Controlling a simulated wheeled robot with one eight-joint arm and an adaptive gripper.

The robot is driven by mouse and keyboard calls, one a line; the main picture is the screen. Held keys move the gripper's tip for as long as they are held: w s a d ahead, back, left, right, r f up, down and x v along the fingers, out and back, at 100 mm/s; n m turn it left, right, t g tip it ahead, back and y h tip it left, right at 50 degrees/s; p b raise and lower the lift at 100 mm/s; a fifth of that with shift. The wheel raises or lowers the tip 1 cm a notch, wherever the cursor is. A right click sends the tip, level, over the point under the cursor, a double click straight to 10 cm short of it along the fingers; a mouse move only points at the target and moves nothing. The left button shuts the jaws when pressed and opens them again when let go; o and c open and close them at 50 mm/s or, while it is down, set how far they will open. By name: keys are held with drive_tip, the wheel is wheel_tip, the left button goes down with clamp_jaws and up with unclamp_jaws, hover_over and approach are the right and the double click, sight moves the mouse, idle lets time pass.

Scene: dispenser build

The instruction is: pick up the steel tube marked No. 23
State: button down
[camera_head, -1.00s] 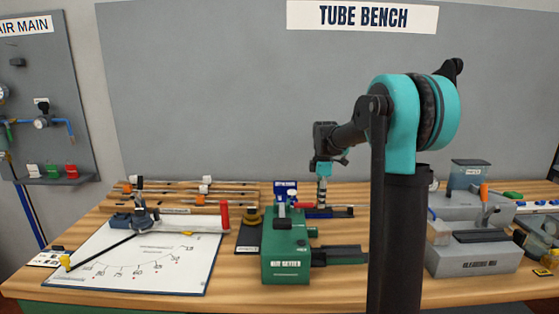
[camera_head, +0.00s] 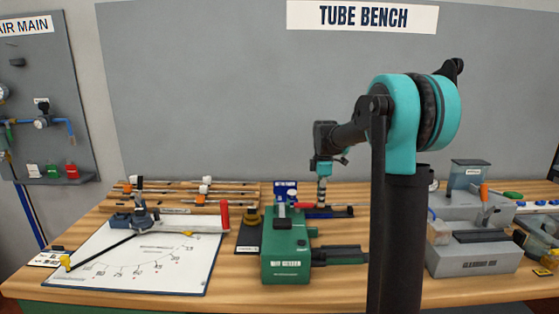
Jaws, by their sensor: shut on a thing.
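My gripper (camera_head: 322,194) points straight down behind the green machine (camera_head: 286,254), low over a dark blue holder (camera_head: 328,212). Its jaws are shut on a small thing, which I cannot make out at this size. Several thin steel tubes (camera_head: 165,194) with white and dark fittings lie on the wooden rack at the back left, away from my gripper. No number 23 is legible on any tube.
A white drawing board (camera_head: 120,262) with a bending tool (camera_head: 140,218) lies at the left front. A grey machine (camera_head: 472,258) stands at the right. A dark bar (camera_head: 340,254) juts from the green machine. My arm hides part of the bench.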

drive_tip(key=shift+r, duration=3.2)
